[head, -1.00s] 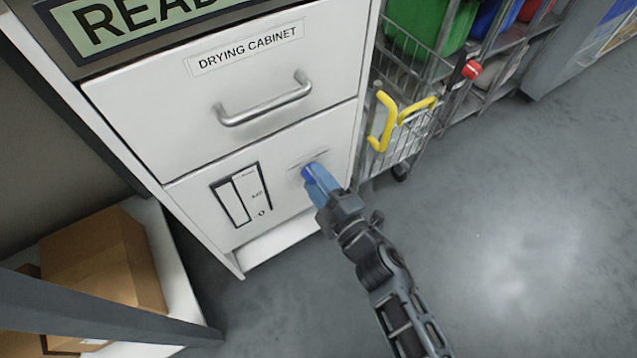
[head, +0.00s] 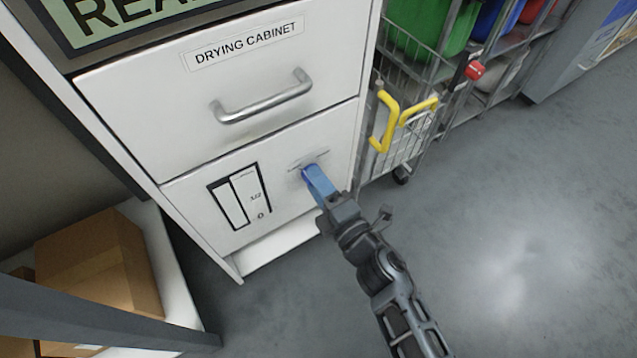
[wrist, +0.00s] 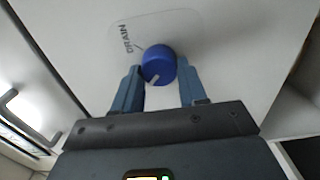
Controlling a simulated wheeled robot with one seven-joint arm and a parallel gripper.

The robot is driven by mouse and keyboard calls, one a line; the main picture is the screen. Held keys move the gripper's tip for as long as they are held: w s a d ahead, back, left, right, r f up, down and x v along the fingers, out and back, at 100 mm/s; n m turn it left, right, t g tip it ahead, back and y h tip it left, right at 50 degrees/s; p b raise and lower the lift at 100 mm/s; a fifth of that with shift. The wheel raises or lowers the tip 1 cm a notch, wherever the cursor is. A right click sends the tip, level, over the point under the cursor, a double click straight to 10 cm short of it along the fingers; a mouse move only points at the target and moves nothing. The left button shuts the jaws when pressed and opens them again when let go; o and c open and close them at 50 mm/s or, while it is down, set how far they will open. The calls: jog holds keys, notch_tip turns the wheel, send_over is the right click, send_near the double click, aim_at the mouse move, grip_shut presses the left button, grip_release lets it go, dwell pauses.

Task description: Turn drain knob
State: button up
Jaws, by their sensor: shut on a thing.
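The blue round drain knob (wrist: 158,62) sits on the white lower front of the drying cabinet (head: 215,133). A pale pointer line on its face points to the lower left in the wrist view. The word DRAIN is printed on the panel beside it. My gripper (head: 310,175) is shut on the knob, with one blue finger on each side of it. In the head view my fingers cover most of the knob.
A metal drawer handle (head: 263,98) juts out above the knob. A gauge panel (head: 239,196) is to its left. A wire trolley with a yellow handle (head: 381,122) stands to the right. Cardboard boxes (head: 100,262) lie at the lower left. The floor at right is clear.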

jog(key=o, duration=1.1)
jog(key=shift+c, duration=0.2)
jog(key=p+v, duration=0.1)
jog(key=v, duration=0.6)
jog(key=shift+s+d+p, duration=0.25)
jog(key=shift+s+p, duration=0.05)
jog(key=shift+s, duration=0.05)
